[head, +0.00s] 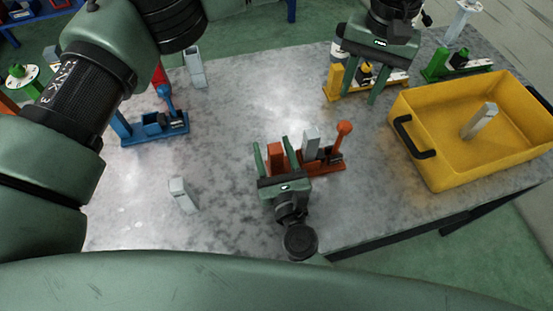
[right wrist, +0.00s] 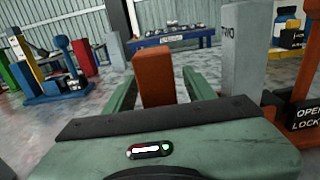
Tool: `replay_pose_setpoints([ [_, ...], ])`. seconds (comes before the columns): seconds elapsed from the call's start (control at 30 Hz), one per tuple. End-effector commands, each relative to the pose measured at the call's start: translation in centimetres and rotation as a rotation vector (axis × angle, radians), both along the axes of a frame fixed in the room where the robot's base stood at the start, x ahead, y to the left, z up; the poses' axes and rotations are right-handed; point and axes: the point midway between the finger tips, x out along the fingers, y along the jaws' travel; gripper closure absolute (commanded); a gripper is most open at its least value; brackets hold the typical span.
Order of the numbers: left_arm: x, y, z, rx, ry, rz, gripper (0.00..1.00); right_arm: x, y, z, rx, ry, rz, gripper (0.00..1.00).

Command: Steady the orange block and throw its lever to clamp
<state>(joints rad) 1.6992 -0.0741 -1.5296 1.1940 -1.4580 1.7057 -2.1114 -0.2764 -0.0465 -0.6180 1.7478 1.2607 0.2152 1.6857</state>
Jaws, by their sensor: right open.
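The orange block (head: 332,167) sits on the grey table, with an orange upright (head: 277,154) at its left end. A grey bar (head: 311,143) stands upright in it. Its lever (head: 343,133), with a round orange knob, stands up at the right end. My right gripper (head: 271,143) is open, its fingers either side of the orange upright; contact is unclear. The right wrist view shows the upright (right wrist: 153,75) between the fingers (right wrist: 160,88) and the grey bar (right wrist: 245,45) to the right. My left gripper (head: 360,98) is open and empty, above and beyond the orange block, by the yellow block.
A yellow block (head: 335,85) and a green block (head: 460,64) stand at the back. A blue block (head: 155,128) is at left. A yellow bin (head: 450,172) holding a grey bar is at right. The table's middle is clear.

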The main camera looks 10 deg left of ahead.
Motion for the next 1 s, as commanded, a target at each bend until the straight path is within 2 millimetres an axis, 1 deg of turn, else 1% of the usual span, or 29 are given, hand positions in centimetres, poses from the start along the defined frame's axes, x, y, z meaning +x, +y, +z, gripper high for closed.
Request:
replay_pose_setpoints([
  [0.1, 0.0, -0.01, 0.0, 0.0, 0.0, 0.0, 0.64, 0.41, 0.16, -0.02, 0.001, 0.001, 0.0, 0.45],
  [0.33, 0.0, -0.01, 0.0, 0.0, 0.0, 0.0, 0.64, 0.43, 0.16, -0.03, 0.001, 0.001, 0.0, 0.45],
  [0.37, 0.0, -0.01, 0.0, 0.0, 0.0, 0.0, 0.64, 0.43, 0.16, -0.02, 0.001, 0.002, 0.0, 0.54],
  [0.4, 0.0, -0.01, 0.0, 0.0, 0.0, 0.0, 0.64, 0.43, 0.16, -0.02, 0.001, 0.002, 0.0, 0.65],
  [0.47, -0.01, -0.01, 0.0, 0.0, 0.0, 0.0, 0.64, 0.42, 0.16, -0.02, 0.001, 0.002, 0.0, 0.82],
  [0.5, -0.01, -0.02, 0.0, 0.0, 0.0, 0.0, 0.64, 0.42, 0.16, -0.02, 0.001, 0.002, 0.0, 0.93],
  [0.53, -0.01, -0.02, 0.0, 0.0, 0.0, 0.0, 0.64, 0.42, 0.16, -0.02, 0.001, 0.002, 0.0, 1.0],
  [1.0, 0.0, -0.01, 0.0, 0.0, 0.0, 0.0, 0.64, 0.41, 0.16, -0.01, 0.001, 0.002, 0.0, 1.0],
])
